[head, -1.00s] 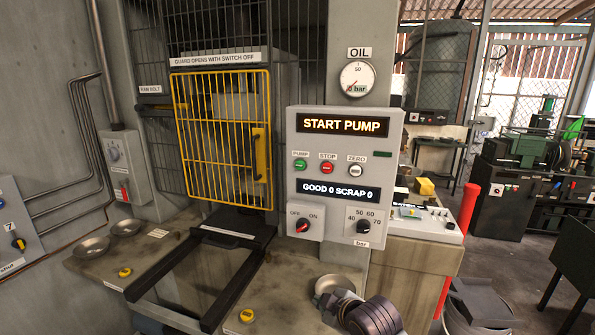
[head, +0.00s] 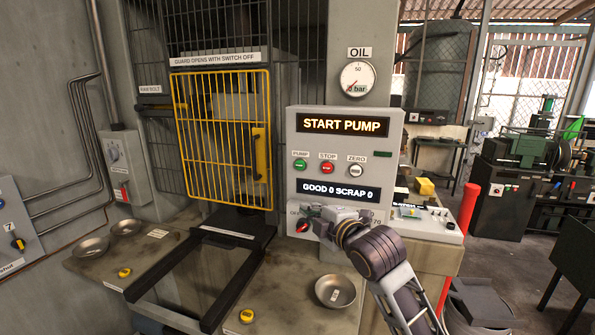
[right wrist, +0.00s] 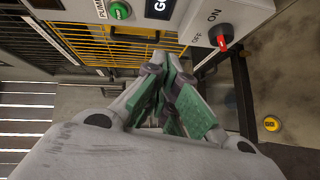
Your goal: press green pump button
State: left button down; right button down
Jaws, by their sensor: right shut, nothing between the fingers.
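The green pump button (head: 300,165) is on the grey control panel (head: 398,150), at the left of a row under the lit START PUMP display (head: 342,125). It also shows at the top of the right wrist view (right wrist: 119,11). My right gripper (head: 308,211) is shut and empty, in front of the lower panel by the OFF/ON switch (head: 302,227), below the pump button and apart from it. In the right wrist view its green-padded fingers (right wrist: 160,70) come together below the button. The left gripper is not in view.
The red stop button (head: 327,168) and white zero button (head: 355,170) sit right of the pump button. A yellow guard (head: 225,135) is closed at the left. The oil gauge (head: 357,79) is above. A metal bowl (head: 335,291) rests on the bench below.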

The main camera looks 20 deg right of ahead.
notch_tip(320, 180, up, 6)
jog(key=n+t, duration=0.1)
jog(key=n, duration=0.1)
jog(key=shift+w+y, duration=0.15)
jog(key=shift+y, duration=0.15)
jog(key=shift+w+a+r, duration=0.1)
jog(key=shift+w, duration=0.05)
jog(key=p, duration=0.3)
send_near(300, 165)
jog(key=shift+w+a, duration=1.65)
jog(key=shift+a, duration=1.25)
jog(key=shift+w+d+f+p, duration=0.1)
jog(key=shift+w+d+p, duration=0.1)
jog(key=shift+w+d, duration=0.45)
jog(key=shift+w+d+f+p, duration=0.15)
jog(key=shift+w+d, duration=0.25)
jog(key=shift+w, duration=0.45)
jog(key=shift+w+d, duration=0.15)
